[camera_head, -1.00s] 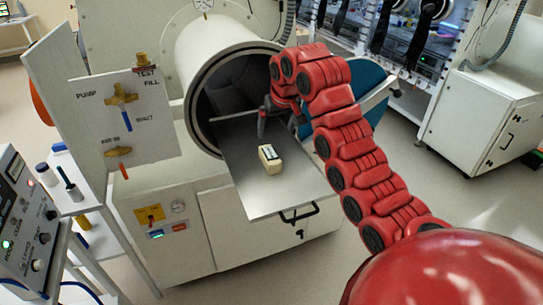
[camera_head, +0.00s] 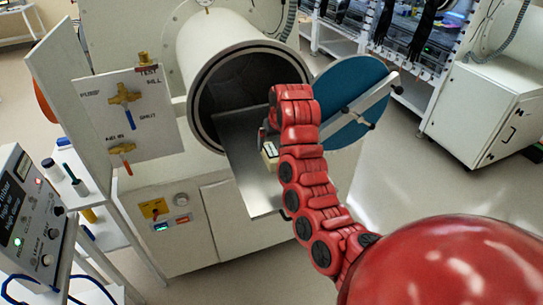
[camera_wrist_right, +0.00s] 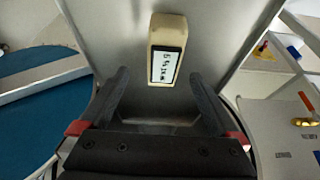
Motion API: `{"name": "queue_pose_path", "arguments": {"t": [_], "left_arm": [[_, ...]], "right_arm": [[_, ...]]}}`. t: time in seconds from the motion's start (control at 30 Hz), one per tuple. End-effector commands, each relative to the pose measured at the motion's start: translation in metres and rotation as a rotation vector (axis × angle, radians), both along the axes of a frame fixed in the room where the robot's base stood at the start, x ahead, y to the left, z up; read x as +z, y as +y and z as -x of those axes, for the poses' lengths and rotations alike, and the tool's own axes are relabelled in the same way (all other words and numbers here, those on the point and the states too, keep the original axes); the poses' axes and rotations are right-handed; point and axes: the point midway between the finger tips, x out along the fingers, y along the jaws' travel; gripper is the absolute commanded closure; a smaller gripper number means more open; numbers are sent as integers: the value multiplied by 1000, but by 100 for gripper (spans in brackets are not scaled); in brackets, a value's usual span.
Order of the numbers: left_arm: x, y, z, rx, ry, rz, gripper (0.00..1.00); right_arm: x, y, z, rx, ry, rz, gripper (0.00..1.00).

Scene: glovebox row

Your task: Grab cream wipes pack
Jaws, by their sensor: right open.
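The cream wipes pack (camera_head: 270,151) lies on the metal slide-out tray (camera_head: 246,185) in front of the round chamber opening. In the head view my right arm hides part of the pack. In the right wrist view the pack (camera_wrist_right: 167,50), with a white label, lies on the tray ahead of my right gripper (camera_wrist_right: 157,82). The gripper's two dark fingers are apart, with the pack just beyond and between their tips, not gripped. In the head view the right gripper is mostly hidden behind its own red arm. My left gripper is not in view.
The open chamber (camera_head: 235,95) is behind the tray. Its round blue door (camera_head: 345,110) stands open at the right. A valve panel (camera_head: 125,115) stands at the left, with a control box (camera_head: 30,215) and shelf (camera_head: 95,215) nearer. Floor is clear at the right.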

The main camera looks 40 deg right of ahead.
Motion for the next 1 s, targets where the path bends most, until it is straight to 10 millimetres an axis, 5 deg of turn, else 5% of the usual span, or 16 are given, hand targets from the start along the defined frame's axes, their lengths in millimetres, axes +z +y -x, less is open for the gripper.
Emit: {"name": "queue_pose_path", "arguments": {"t": [0.27, 0.5, 0.77, 1.0], "left_arm": [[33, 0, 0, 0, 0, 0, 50], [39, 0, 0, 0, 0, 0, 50], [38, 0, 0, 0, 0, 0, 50], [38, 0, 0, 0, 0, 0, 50]], "right_arm": [[-24, 3, -6, 0, 4, -6, 3], [-50, 0, -14, 1, 2, 0, 3], [-53, 0, -16, 0, -1, -1, 3], [-53, 0, -15, 0, -1, 0, 46]]}}
